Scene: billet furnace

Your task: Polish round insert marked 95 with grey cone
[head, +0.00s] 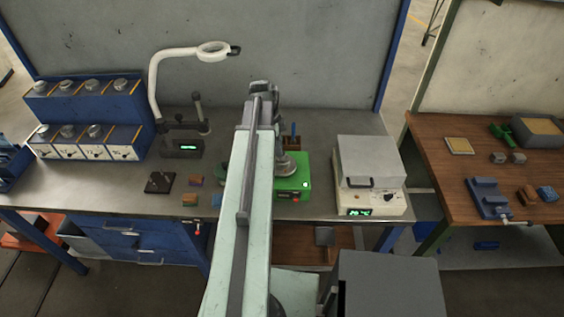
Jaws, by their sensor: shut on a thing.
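A blue two-tier rack (88,118) at the left holds several round metal pieces with white labels below them. Their marks are too small to read, so I cannot tell the insert marked 95. My arm reaches over the bench to a green box-shaped device (297,184). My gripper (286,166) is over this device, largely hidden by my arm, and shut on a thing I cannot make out. I cannot pick out the grey cone for certain.
A lamp-like magnifier (212,51) arches over the bench. A black device (186,141) with a green display, a dark plate (159,182) and small blocks (190,199) lie left of my arm. A white lidded unit (371,176) stands right. A brown table (455,175) is farther right.

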